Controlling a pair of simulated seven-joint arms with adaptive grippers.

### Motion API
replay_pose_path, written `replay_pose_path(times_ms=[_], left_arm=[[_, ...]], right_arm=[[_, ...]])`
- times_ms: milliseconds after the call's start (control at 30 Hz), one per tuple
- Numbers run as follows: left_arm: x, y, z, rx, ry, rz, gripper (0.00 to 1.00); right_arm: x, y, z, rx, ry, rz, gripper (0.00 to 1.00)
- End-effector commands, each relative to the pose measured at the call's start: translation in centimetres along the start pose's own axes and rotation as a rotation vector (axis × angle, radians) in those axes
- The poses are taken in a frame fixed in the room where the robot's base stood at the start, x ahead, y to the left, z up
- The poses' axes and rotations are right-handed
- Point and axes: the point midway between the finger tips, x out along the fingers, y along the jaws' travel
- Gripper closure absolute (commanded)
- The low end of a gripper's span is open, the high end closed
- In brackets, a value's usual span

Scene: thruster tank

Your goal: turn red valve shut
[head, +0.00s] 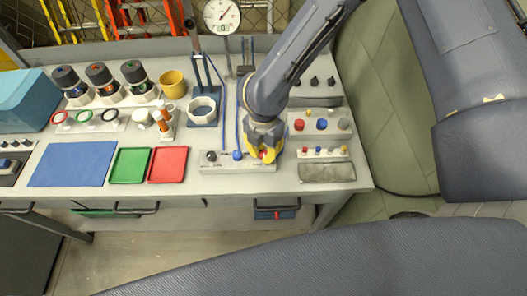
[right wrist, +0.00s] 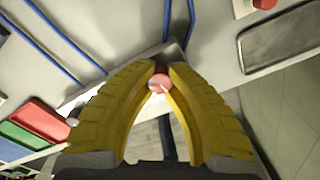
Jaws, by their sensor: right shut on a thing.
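The red valve (right wrist: 159,83) is a small round knob between the yellow fingertips of my right gripper (right wrist: 161,72) in the right wrist view. My right gripper is shut on it. In the head view my right gripper (head: 264,155) reaches down onto the right end of a pale valve panel (head: 237,168) near the bench's front edge and hides most of the red valve. A blue knob (head: 238,155) and a dark knob (head: 211,156) stand on the same panel, left of the gripper. My left gripper is not in view.
Red (head: 168,165) and green (head: 130,165) trays and a blue mat (head: 72,164) lie left of the panel. A box with coloured buttons (head: 320,125) and a grey tray (head: 327,173) are to the right. Blue tubes (head: 240,115) run behind the panel.

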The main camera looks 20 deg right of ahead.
Motion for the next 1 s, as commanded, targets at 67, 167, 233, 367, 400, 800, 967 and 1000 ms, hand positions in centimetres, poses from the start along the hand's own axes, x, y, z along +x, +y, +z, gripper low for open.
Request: replay_pose_path(times_ms=[67,167,233,367,400,800,967,1000], left_arm=[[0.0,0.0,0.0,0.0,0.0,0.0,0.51],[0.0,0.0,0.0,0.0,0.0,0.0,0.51],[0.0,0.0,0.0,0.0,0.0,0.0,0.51],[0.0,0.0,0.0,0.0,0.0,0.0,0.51],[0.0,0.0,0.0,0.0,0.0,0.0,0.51],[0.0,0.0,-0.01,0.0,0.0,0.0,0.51],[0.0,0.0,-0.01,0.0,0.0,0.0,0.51],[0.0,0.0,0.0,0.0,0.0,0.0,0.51]], right_arm=[[0.01,0.0,0.01,0.072,0.0,0.0,1.0],[0.01,0.0,0.01,0.167,0.0,0.0,1.0],[0.01,0.0,0.01,0.233,0.0,0.0,1.0],[0.01,0.0,0.01,0.357,0.0,0.0,1.0],[0.01,0.0,0.01,0.395,0.0,0.0,1.0],[0.01,0.0,0.0,0.735,0.0,0.0,1.0],[0.02,-0.01,0.0,0.833,0.0,0.0,1.0],[0.02,-0.01,0.0,0.853,0.0,0.0,1.0]])
